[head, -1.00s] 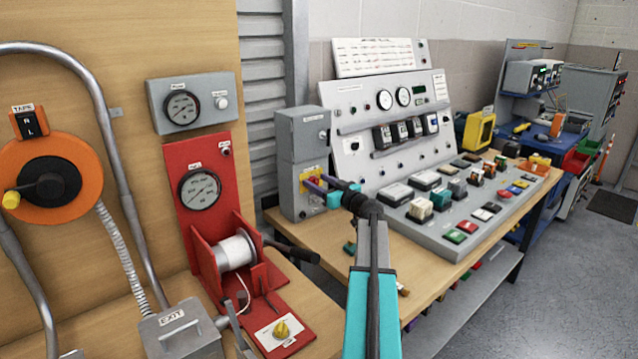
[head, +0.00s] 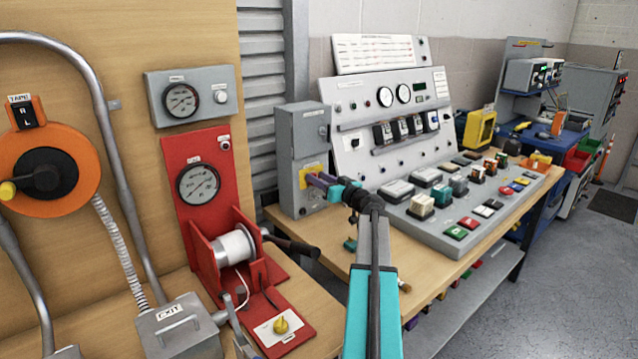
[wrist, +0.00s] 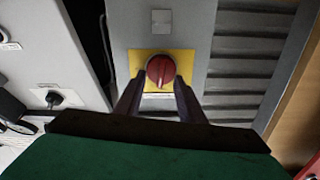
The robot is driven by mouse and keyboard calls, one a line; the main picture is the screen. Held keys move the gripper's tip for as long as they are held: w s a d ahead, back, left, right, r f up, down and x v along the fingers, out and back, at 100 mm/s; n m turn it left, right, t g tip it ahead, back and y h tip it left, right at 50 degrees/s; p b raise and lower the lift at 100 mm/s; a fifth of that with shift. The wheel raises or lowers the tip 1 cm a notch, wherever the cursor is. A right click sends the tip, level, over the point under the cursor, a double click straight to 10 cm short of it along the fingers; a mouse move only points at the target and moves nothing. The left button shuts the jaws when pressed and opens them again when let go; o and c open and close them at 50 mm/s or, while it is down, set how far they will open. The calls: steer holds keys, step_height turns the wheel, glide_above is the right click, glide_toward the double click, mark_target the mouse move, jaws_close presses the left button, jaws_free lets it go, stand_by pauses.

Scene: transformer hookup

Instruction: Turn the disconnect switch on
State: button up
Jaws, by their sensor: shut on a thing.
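The disconnect switch is a grey box (head: 301,135) at the left end of the bench. Its red rotary knob (wrist: 160,71) sits on a yellow plate (wrist: 136,64) on the front. My gripper (wrist: 157,84) reaches in from the front, and its two dark fingers are shut on the sides of the red knob. In the head view, my gripper (head: 319,181) is at the yellow plate and mostly covers the knob. I cannot read the switch's position marks.
A sloped grey control panel (head: 350,162) with meters and buttons stands just right of the box. A red winch stand (head: 203,155) with a gauge and a white spool is on the left. A dark crank handle (head: 292,249) sticks out below my gripper.

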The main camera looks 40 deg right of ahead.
steer(key=m+b, duration=0.3)
steer(key=m, duration=0.1)
steer(key=shift+d+f, duration=0.25)
steer(key=shift+d, duration=0.05)
steer(key=shift+s+d+f+m+b, duration=0.1)
steer(key=shift+f+m+b, duration=0.05)
steer(key=shift+m, duration=1.9)
steer(key=shift+w+d+f+m+b, duration=0.1)
steer(key=shift+d+f+m, duration=0.1)
steer(key=shift+m, duration=1.9)
steer(key=shift+s+d+f+m+b, duration=0.1)
steer(key=shift+f+m+b, duration=0.05)
steer(key=shift+m, duration=1.9)
steer(key=o, duration=1)
steer(key=shift+o, duration=0.2)
steer(key=s+a, duration=0.1)
steer(key=s, duration=1.2)
steer(key=shift+s+a+b, duration=0.35)
steer(key=shift+s, duration=0.05)
